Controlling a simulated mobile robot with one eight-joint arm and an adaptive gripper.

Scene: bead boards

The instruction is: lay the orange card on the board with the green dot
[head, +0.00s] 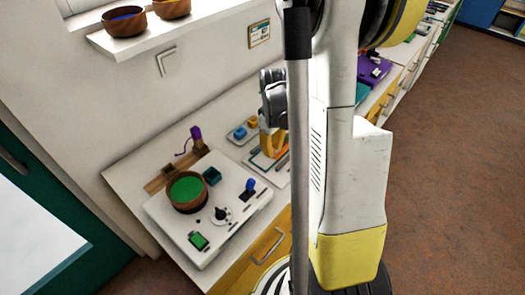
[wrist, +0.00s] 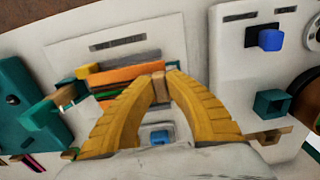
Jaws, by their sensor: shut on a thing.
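My gripper (wrist: 158,80) has its yellow fingers closed together in the wrist view, at the end of a thin orange card (wrist: 122,76) seen nearly edge-on. Green and grey strips lie close along the card, over a white board (wrist: 170,33); I cannot tell whether the card touches them. In the head view my gripper (head: 271,150) is low over this board, partly hidden by my arm. I cannot make out a green dot on it. A second white board (head: 232,225) to the left carries a green-filled bowl (head: 187,190) and a small green panel (head: 198,240).
A blue knob (head: 250,185) and a teal box (head: 212,176) stand up from the left board. A tray with blue and yellow blocks (head: 240,132) lies behind my gripper. A purple item (head: 196,132) stands at the back. A shelf with bowls (head: 125,22) hangs above.

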